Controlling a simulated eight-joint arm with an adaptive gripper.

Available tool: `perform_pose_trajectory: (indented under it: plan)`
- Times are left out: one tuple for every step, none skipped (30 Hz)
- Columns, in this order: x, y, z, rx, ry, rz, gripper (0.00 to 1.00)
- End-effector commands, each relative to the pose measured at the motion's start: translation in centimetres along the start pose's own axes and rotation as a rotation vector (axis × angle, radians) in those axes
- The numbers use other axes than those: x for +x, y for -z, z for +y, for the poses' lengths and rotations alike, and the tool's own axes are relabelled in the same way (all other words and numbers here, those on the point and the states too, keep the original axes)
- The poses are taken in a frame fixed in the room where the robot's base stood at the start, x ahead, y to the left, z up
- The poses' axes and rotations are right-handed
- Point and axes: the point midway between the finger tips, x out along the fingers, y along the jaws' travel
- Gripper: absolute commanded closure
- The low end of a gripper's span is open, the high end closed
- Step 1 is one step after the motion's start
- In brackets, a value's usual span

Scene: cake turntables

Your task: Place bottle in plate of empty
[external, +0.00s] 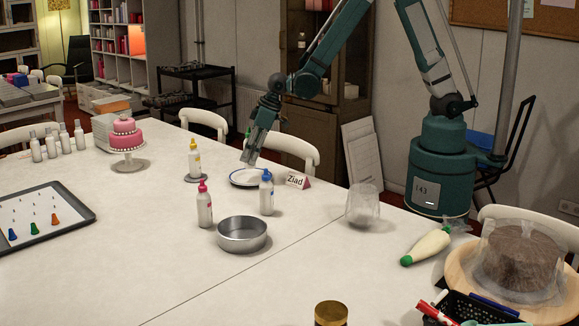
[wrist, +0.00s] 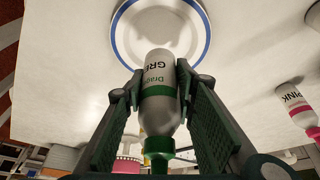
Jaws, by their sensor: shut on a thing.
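My gripper (external: 250,157) is over the table, just above the white plate. In the wrist view my gripper (wrist: 160,90) is shut around a white bottle (wrist: 159,75) with a green cap and a label reading "GRE". The bottle's base points toward the plate, its cap toward the wrist. In the external view the bottle is mostly hidden by the fingers. The white plate with a blue rim (external: 244,183) holds nothing; it also shows in the wrist view (wrist: 125,42), beyond the bottle's base. I cannot tell the exact gap between bottle and plate.
A blue-capped bottle (external: 266,194) and the "Ziad" card (external: 297,180) stand close right of the plate. A yellow-capped bottle (external: 195,160) is to the left on a dark disc. A pink-capped bottle (external: 204,207) and a metal pan (external: 242,235) are in front.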

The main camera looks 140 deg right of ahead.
Motion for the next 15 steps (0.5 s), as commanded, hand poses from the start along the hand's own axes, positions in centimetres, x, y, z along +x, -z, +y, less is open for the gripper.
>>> perform_pose_trajectory:
  plan:
    - [0.52, -0.19, 0.0, 0.0, 0.0, 0.0, 0.86]
    - [0.72, -0.24, 0.0, 0.0, 0.0, 0.0, 0.86]
    - [0.91, -0.31, 0.0, 0.0, 0.0, 0.0, 0.86]
    - [1.02, -0.35, 0.0, 0.0, 0.0, 0.0, 0.86]
    - [1.09, -0.39, 0.0, 0.0, 0.0, 0.0, 0.86]
    - [1.13, -0.41, 0.01, 0.0, 0.0, 0.0, 0.86]
    - [1.14, -0.43, 0.01, 0.0, 0.0, 0.0, 0.86]
    - [1.13, -0.43, 0.01, 0.0, 0.0, 0.0, 0.86]
    - [1.11, -0.43, 0.01, 0.0, 0.0, 0.0, 0.86]
    - [1.11, -0.42, 0.01, 0.0, 0.0, 0.0, 0.86]
    - [1.1, -0.42, 0.01, 0.0, 0.0, 0.0, 0.86]
    - [1.1, -0.42, 0.0, 0.0, 0.0, 0.0, 0.86]
    - [1.1, -0.42, 0.0, 0.0, 0.0, 0.0, 0.86]
    - [1.1, -0.43, 0.0, 0.0, 0.0, 0.0, 0.86]
    - [1.14, -0.44, 0.0, 0.0, 0.0, 0.0, 0.86]
